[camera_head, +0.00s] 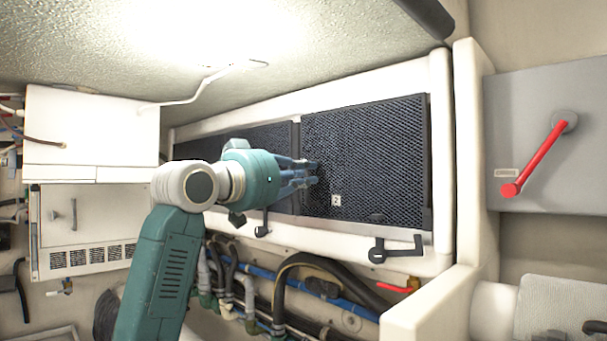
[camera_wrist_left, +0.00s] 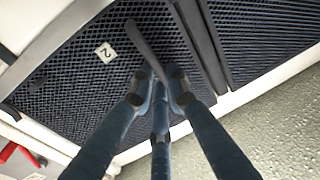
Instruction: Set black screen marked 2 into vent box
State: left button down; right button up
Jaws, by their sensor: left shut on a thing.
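The black screen marked 2 (camera_head: 375,150) sits in the right bay of the white vent box (camera_head: 441,150), its white 2 label near the lower left. It looks about flush with the frame; I cannot tell whether it is fully seated. My left gripper (camera_head: 314,178) is at the screen's left side, shut on a dark tab or handle on its face. The left wrist view shows the fingers (camera_wrist_left: 158,85) closed around that dark strip, with the label on the screen (camera_wrist_left: 75,75) beside them. My right gripper is not in view.
A second black screen (camera_head: 235,146) fills the left bay, partly behind my arm. Black latches (camera_head: 398,249) sit along the lower frame edge. Hoses (camera_head: 300,265) run below. A red-handled lever (camera_head: 540,160) is on the grey panel at right.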

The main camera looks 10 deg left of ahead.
pick_arm(q)
jog(key=shift+f, duration=0.1)
jog(key=c, duration=1.6)
grip_release()
jog(key=shift+s+f, duration=0.1)
jog(key=shift+f, duration=0.05)
jog(key=v, duration=1.2)
